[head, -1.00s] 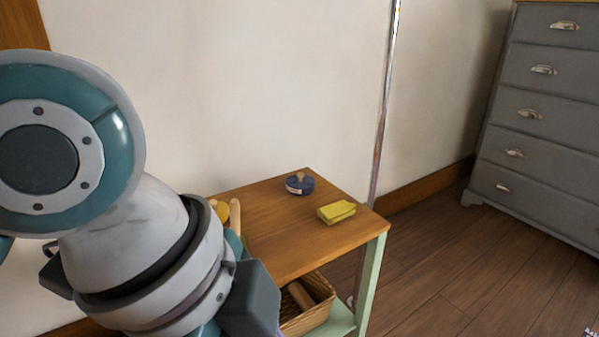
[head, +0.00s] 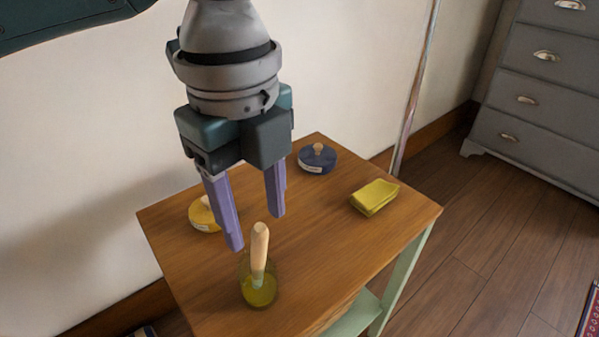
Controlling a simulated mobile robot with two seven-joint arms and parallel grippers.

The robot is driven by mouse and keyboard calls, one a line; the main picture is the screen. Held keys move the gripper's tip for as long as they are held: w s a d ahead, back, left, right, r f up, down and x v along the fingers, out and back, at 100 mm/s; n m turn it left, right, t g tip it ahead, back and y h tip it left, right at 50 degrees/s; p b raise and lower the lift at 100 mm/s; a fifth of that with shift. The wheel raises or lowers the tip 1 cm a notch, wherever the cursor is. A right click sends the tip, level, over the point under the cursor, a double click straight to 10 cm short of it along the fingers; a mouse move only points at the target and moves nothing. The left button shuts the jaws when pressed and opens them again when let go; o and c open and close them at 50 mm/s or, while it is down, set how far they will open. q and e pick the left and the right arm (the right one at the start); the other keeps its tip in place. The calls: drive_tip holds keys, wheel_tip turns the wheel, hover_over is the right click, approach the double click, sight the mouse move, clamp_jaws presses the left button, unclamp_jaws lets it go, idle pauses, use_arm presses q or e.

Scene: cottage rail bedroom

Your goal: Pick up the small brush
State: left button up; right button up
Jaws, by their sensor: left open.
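The small brush (head: 259,247) has a pale wooden handle and stands slightly tilted in a small glass jar (head: 259,291) with yellow-green contents. Its lower end is hidden in the jar. The jar stands near the front of the wooden-topped table (head: 330,245). My left gripper (head: 256,230) points down over the table, with its two purple fingers apart and nothing between them that I can see held. Its fingertips show just behind and beside the top of the handle; the exact depth is hard to tell. My right gripper is not in view.
A yellow round tin (head: 203,217) lies at the table's left, partly behind a finger. A blue round tin (head: 318,158) sits at the back and a yellow sponge (head: 374,197) at the right. A wall stands behind; a grey dresser (head: 545,85) is at the far right.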

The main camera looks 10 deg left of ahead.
sight(262, 270)
use_arm(q)
drive_tip(key=f, duration=0.1)
drive_tip(key=f+b, duration=0.1)
drive_tip(key=f, duration=0.1)
drive_tip(key=f+b, duration=0.1)
drive_tip(key=f, duration=0.1)
drive_tip(key=shift+s+d+f, duration=0.1)
drive_tip(key=shift+s, duration=0.25)
clamp_jaws()
